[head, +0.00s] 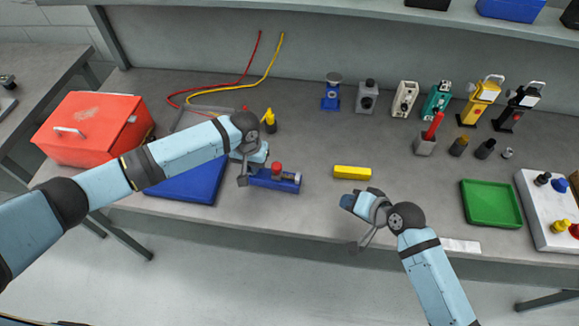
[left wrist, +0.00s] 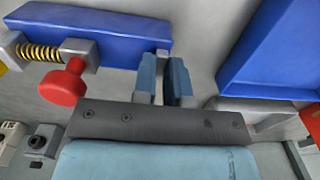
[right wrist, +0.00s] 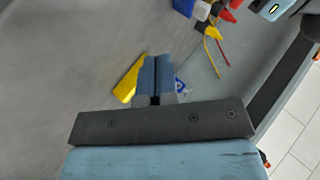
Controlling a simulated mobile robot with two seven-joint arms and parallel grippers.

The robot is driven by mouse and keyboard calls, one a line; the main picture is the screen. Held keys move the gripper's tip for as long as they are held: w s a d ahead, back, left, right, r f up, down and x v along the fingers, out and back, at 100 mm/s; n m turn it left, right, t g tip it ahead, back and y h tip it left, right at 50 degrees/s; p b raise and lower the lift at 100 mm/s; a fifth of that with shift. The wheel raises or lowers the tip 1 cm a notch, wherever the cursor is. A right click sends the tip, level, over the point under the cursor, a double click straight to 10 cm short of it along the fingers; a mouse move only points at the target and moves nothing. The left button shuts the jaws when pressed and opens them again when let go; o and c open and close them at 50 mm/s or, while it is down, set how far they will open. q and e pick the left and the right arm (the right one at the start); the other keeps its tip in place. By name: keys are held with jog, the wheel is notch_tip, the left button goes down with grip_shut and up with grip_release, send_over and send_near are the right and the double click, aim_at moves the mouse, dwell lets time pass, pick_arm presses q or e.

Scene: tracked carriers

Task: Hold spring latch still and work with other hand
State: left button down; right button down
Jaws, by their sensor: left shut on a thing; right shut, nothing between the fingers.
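The spring latch (head: 262,181) lies on the bench left of centre, a blue base with grey blocks, a coil spring and a red knob. In the left wrist view its blue base (left wrist: 110,30) and red knob (left wrist: 66,82) show clearly at upper left. My left gripper (head: 246,174) is shut on the latch at its left end, where a small grey part shows by the fingers (left wrist: 165,82). My right gripper (head: 347,201) is shut and empty near the bench's front edge, right of the latch. Its fingers are together in the right wrist view (right wrist: 155,78).
A blue mat or tray (head: 185,188) and a red toolbox (head: 90,128) are at left. A green tray (head: 490,204) and white panel (head: 535,205) are at right. Several small devices line the back.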

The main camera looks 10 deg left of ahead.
jog(key=w+a+r+m+g+y, duration=0.1)
jog(key=w+a+r+g+y, duration=0.1)
jog(key=r, duration=0.5)
jog(key=w+a+g, duration=0.1)
jog(key=w+a, duration=0.1)
jog(key=shift+w+r+g, duration=0.2)
jog(key=shift+w+g, duration=0.15)
jog(key=shift+g, duration=0.05)
send_near(281, 169)
notch_tip(281, 169, down, 4)
jog(key=a, duration=0.2)
jog(key=w+a, duration=0.1)
jog(key=a, duration=0.1)
jog(key=shift+w+a+f, duration=0.25)
jog(key=shift+f, duration=0.05)
jog(key=shift+w+a, duration=0.1)
jog(key=shift+a, duration=0.25)
